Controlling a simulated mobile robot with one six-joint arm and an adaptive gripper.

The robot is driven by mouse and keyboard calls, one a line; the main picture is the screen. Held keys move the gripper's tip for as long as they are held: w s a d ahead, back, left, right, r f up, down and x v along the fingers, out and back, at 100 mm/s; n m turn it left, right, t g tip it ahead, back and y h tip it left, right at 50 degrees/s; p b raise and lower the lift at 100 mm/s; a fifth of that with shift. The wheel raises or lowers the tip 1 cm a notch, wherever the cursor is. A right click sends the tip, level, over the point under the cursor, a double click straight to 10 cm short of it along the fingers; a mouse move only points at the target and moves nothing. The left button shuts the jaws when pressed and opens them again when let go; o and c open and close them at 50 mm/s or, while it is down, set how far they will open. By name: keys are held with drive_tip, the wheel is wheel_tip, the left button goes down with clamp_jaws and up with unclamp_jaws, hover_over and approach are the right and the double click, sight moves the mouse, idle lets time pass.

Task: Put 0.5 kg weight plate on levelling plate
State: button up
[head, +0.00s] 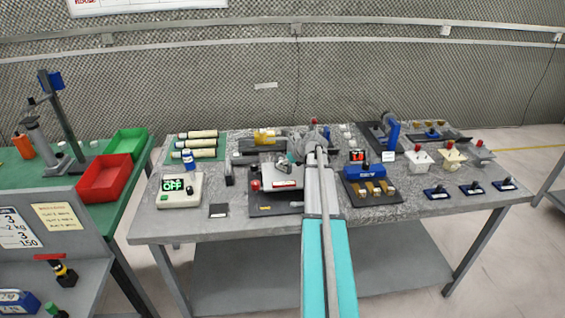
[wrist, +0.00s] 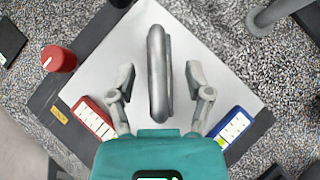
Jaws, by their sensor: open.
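A grey, rounded disc, which looks like the 0.5 kg weight plate (wrist: 159,75), stands on edge in the middle of the wrist view. It is over the white levelling plate (wrist: 216,85); whether it touches that plate is hard to tell. My gripper (wrist: 160,70) is open, with one finger on each side of the disc and a visible gap on both sides. In the head view the levelling plate (head: 290,183) shows on the bench, partly covered by my arm; I cannot make out the disc there.
A red knob (wrist: 58,59), a red block (wrist: 92,118) and a blue block (wrist: 232,127) sit around the levelling plate. A grey post (wrist: 268,15) stands at the upper right. On the bench are a box reading OFF (head: 178,190) and a blue device (head: 365,173).

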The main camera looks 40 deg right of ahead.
drive_tip(key=p+v, duration=0.7)
drive_tip(key=v, duration=0.4)
drive_tip(key=shift+s+r+p, duration=0.2)
drive_tip(key=shift+p, duration=0.2)
idle(0.6)
drive_tip(key=a+f+n+g+y, duration=0.1)
drive_tip(key=a+f+n+g, duration=0.15)
drive_tip(key=a+n, duration=0.8)
drive_tip(key=a+f+n+g, duration=0.1)
drive_tip(key=a+n+g, duration=0.35)
drive_tip(key=a, duration=1.15)
drive_tip(key=s+a+f+n+g+h, duration=0.1)
drive_tip(key=s+a+n, duration=0.3)
drive_tip(key=a+n, duration=0.5)
drive_tip(key=s+a+f+n+h, duration=0.1)
drive_tip(key=s+a+n+h, duration=0.1)
drive_tip(key=s+a+n, duration=0.3)
drive_tip(key=a+n, duration=0.4)
drive_tip(key=a, duration=0.1)
drive_tip(key=shift+g, duration=0.4)
drive_tip(key=shift+a, duration=0.1)
